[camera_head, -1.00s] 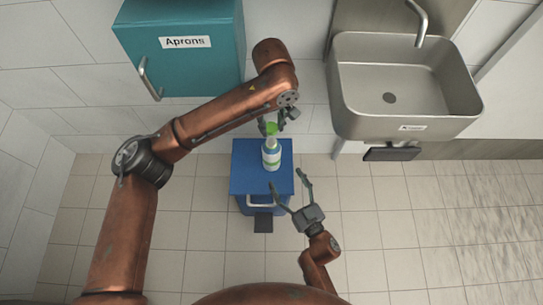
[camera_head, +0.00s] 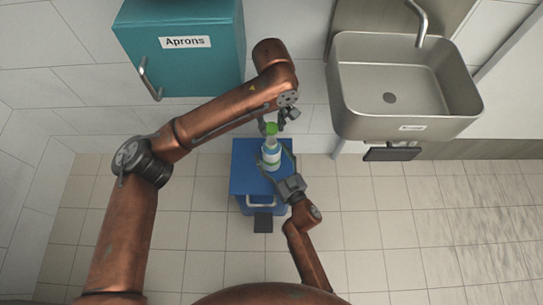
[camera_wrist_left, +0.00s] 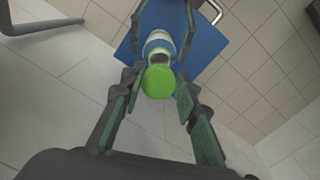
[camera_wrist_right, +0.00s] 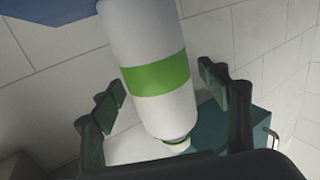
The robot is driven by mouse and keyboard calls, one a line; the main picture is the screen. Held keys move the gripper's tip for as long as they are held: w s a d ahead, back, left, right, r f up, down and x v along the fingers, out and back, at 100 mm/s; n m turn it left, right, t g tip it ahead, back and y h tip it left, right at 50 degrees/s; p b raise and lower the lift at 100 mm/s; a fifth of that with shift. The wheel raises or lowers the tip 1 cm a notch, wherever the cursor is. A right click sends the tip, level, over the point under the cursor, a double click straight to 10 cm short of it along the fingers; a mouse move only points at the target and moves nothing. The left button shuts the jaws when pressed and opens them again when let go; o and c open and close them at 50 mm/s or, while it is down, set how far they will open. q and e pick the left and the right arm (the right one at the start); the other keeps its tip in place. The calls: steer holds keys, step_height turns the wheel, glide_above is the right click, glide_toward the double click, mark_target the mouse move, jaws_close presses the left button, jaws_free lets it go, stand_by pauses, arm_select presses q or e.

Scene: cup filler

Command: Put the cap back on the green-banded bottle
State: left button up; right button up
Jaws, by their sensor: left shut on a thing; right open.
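The white bottle with a green band (camera_head: 271,157) stands upright on a blue cabinet (camera_head: 240,180). My left gripper (camera_head: 279,120) is shut on the green cap (camera_head: 271,129), which shows as a round disc in the left wrist view (camera_wrist_left: 158,81). It holds the cap over the bottle's neck; I cannot tell whether they touch. My right gripper (camera_head: 277,160) is open with its fingers on either side of the bottle. In the right wrist view the bottle (camera_wrist_right: 158,75) sits between the two fingers, with gaps visible. The bottle's mouth is largely hidden.
A teal cabinet labelled Aprons (camera_head: 185,60) hangs on the wall at the back left. A steel sink (camera_head: 405,95) is at the back right. The tiled floor (camera_head: 400,220) around the blue cabinet is clear.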

steer(key=shift+w+a, duration=0.1)
steer(key=shift+w, duration=0.05)
steer(key=shift+c, duration=0.7)
steer(key=c, duration=1.7)
arm_select(q)
glide_above(272, 143)
steer(key=shift+f, duration=2.5)
steer(key=shift+f, duration=0.9)
steer(key=shift+f, duration=0.55)
arm_select(e)
jaws_close()
